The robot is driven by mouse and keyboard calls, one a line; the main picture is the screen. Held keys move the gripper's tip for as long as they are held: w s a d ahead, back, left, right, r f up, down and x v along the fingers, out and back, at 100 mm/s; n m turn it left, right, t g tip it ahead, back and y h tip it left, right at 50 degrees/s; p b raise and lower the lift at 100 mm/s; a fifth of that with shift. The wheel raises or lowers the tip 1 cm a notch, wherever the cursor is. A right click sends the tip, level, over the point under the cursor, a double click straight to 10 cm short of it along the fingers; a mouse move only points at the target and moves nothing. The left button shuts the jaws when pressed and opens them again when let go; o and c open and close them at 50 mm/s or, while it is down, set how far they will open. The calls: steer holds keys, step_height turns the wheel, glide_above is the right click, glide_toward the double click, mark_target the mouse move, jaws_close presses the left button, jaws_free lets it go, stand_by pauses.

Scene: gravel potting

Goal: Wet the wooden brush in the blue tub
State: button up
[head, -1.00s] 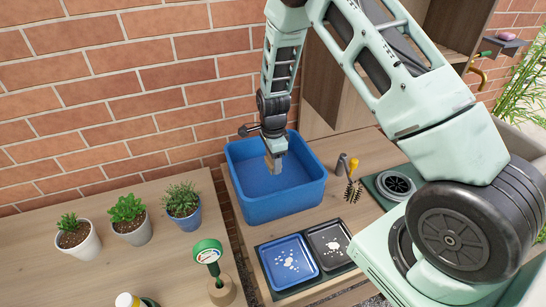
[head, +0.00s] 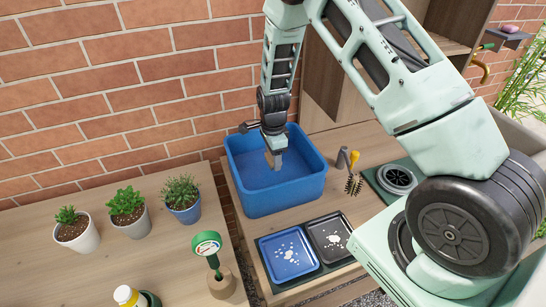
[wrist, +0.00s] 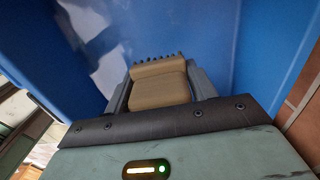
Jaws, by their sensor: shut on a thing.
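The blue tub (head: 300,187) stands on the wooden bench against the brick wall. It is open at the top, and its blue inside fills most of the wrist view (wrist: 215,40). My gripper (head: 274,155) points down inside the tub's opening. It is shut on the wooden brush (wrist: 160,85), whose tan block sits between the two fingers in the wrist view. Dark bristles show at the block's far edge. In the head view the brush is mostly hidden by my gripper, and I cannot tell whether it touches water.
A blue tray (head: 286,257) and a black tray (head: 330,238) with white bits lie in front of the tub. A dark bottle brush (head: 354,184) is right of it. Potted plants (head: 126,206) and a green-headed tool (head: 207,245) stand on the left table.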

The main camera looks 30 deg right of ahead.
steer(key=shift+r+p, duration=3.3)
steer(key=shift+r, duration=1.35)
step_height(320, 180, up, 4)
steer(key=p, duration=0.3)
steer(key=shift+s+f, duration=0.1)
